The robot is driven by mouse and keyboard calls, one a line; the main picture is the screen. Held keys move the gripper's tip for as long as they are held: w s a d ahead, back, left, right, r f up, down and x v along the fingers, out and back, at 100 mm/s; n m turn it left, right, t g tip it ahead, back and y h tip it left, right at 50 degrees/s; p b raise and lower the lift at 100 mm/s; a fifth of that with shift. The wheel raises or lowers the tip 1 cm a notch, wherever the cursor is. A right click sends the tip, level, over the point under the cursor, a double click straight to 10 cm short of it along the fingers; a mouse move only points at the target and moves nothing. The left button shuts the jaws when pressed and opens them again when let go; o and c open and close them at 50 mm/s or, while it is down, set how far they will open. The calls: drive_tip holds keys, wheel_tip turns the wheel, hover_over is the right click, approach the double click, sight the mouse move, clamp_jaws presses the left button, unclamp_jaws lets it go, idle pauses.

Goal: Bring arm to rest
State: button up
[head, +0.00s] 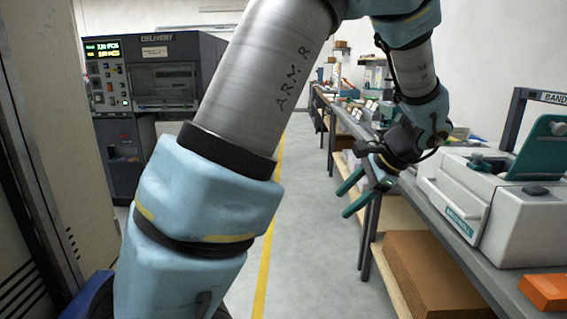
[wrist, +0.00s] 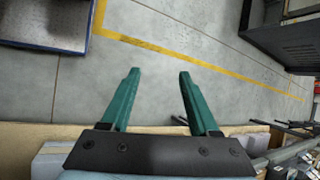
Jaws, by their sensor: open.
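My arm (head: 250,90) crosses the head view from the lower left, over the top, and down to the right. My gripper (head: 347,200) hangs over the aisle at the left edge of the long workbench, beside the bench's side. Its two green fingers are apart with nothing between them. In the wrist view my gripper (wrist: 158,75) is also open and empty, with bare grey floor beyond the fingertips.
The long workbench (head: 470,268) on the right carries a grey-white machine (head: 470,200) and an orange box (head: 545,292). Cardboard (head: 430,270) sits on the shelf below. A dark delivery machine (head: 160,85) stands at the back left. The floor aisle (head: 315,250) is clear.

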drive_tip(key=s+a+f+n+g+h+p, duration=0.1)
drive_tip(key=s+a+n+h, duration=0.2)
drive_tip(key=a+n, duration=0.4)
drive_tip(key=s+a+f+n+g+h+p, duration=0.1)
drive_tip(key=s+a+n+h, duration=0.1)
drive_tip(key=a+n, duration=0.6)
drive_tip(key=s+a, duration=0.1)
drive_tip(key=a, duration=0.6)
drive_tip(key=shift+s+a+g+h, duration=0.3)
drive_tip(key=shift+h, duration=0.1)
